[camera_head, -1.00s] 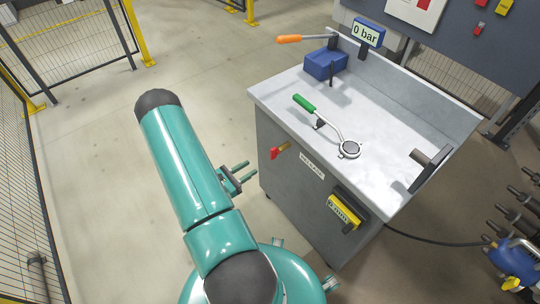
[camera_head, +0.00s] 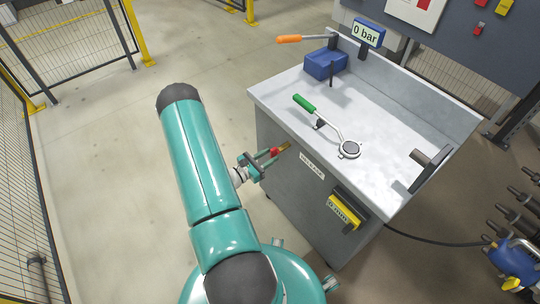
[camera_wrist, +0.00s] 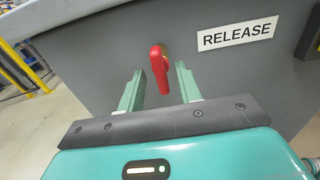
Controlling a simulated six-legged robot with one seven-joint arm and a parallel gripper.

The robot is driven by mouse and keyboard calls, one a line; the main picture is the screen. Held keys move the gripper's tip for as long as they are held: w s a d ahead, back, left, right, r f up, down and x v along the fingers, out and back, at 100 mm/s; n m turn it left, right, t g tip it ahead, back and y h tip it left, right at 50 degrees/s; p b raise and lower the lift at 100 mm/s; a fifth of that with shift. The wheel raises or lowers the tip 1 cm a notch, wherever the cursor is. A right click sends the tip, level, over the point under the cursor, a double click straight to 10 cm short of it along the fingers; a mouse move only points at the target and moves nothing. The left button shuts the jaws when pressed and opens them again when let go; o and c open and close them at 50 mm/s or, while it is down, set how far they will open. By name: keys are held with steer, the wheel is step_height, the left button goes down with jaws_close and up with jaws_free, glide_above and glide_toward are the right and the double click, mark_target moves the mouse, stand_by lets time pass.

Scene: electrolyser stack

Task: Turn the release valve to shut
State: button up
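The release valve's red handle (camera_wrist: 159,68) shows in the wrist view on the cabinet's grey side panel, left of the RELEASE label (camera_wrist: 237,34). It is upright in that picture, its lower end bent slightly right. My gripper (camera_wrist: 159,83) is open, with one finger on each side of the handle and visible gaps between. In the head view my gripper (camera_head: 266,161) is at the cabinet's left side, and the red handle (camera_head: 274,153) shows at its fingertips with a brass stem (camera_head: 285,147) behind. Whether the fingertips touch the panel cannot be told.
The grey cabinet (camera_head: 283,185) has a green-handled wrench (camera_head: 304,103), a blue box (camera_head: 325,64) and a gauge reading 0 bar (camera_head: 367,33) on top. A yellow display unit (camera_head: 344,211) is on its front. Open floor (camera_head: 90,125) lies to the left.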

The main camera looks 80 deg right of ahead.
jaws_close()
steer(key=m, duration=0.4)
steer(key=shift+m, duration=0.4)
